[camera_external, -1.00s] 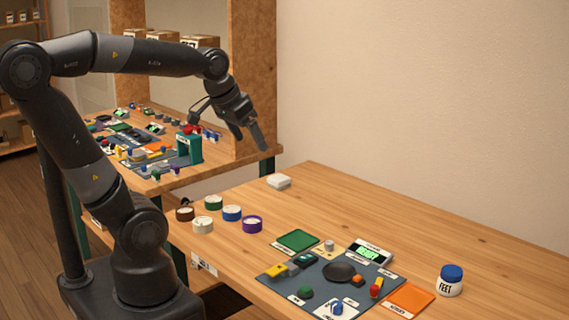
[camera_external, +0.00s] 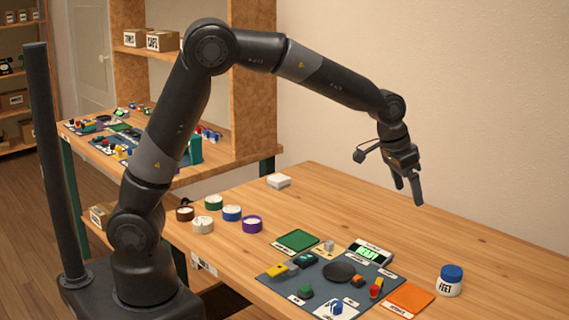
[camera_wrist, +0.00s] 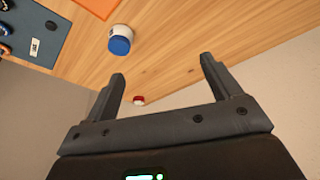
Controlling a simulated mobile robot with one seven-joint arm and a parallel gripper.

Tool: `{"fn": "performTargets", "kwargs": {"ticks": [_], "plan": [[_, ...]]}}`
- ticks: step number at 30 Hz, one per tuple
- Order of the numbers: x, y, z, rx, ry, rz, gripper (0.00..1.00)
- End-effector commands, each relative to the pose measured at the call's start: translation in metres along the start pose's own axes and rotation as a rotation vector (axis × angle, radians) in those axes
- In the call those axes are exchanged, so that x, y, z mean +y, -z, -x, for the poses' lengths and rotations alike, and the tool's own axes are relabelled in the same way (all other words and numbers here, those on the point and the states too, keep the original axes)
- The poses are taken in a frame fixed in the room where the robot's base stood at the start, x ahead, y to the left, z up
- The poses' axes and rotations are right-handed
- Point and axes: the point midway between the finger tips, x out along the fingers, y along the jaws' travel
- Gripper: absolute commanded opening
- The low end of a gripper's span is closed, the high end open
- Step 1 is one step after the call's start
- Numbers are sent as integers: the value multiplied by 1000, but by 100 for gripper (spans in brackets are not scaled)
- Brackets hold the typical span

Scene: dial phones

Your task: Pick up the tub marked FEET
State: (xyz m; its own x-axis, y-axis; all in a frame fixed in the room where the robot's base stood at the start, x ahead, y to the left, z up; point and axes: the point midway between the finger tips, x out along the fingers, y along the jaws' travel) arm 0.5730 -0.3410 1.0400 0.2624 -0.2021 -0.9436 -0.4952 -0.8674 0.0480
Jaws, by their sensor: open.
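The tub marked FEET (camera_external: 450,286) is white with a blue lid and stands upright on the right part of the wooden table. In the wrist view the tub (camera_wrist: 121,38) shows its blue lid, ahead of the fingers and left of centre; its lettering cannot be read there. My gripper (camera_external: 408,205) is open and empty, in the air above the table, up and to the left of the tub in the external view. Its two fingers (camera_wrist: 162,70) are spread apart in the wrist view and do not touch the tub.
An orange pad (camera_external: 410,298) lies just left of the tub. A dark mat (camera_external: 325,272) holds several small controls and a lit display (camera_external: 369,252). Several round tubs (camera_external: 231,213) stand at the table's left. A small red-and-white item (camera_wrist: 139,100) shows between the fingers. The back of the table is mostly clear.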

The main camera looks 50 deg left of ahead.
Motion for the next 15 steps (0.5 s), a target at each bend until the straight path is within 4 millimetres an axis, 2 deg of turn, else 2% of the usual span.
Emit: {"fn": "performTargets", "kwargs": {"ticks": [1,6,10,15], "plan": [[18,7,-21,-12,-1,-28,83],[71,23,-77,-29,-5,-103,83],[100,27,-106,-35,-5,-144,83],[116,28,-123,-39,-4,-168,83]]}}
